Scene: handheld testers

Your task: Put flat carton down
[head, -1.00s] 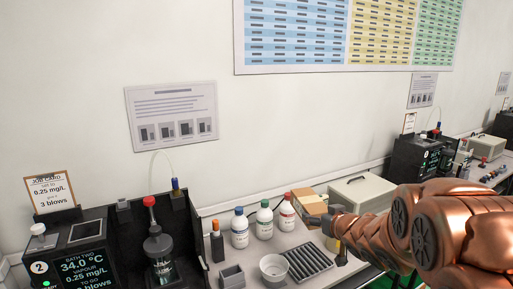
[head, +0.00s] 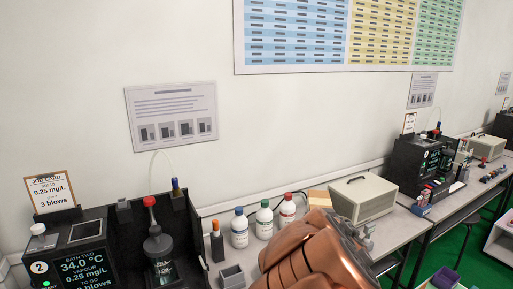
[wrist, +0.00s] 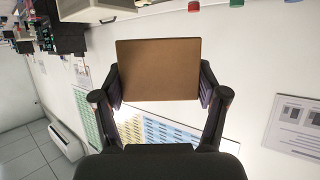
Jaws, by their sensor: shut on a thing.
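The flat carton (wrist: 158,70) is a plain brown slab, held between the two dark fingers of my gripper (wrist: 160,88) in the wrist view. The fingers press on its left and right edges. In the head view a tan piece of the carton (head: 320,198) shows above my copper arm, by the red-capped bottle. My arm hides the gripper and most of the carton there. I cannot tell the carton's height over the bench.
White bottles with blue (head: 239,228), green (head: 264,220) and red (head: 287,211) caps stand on the bench. A beige case (head: 365,198) stands to their right. A dark tester (head: 85,250) is at left, with a small grey holder (head: 232,275) beside it.

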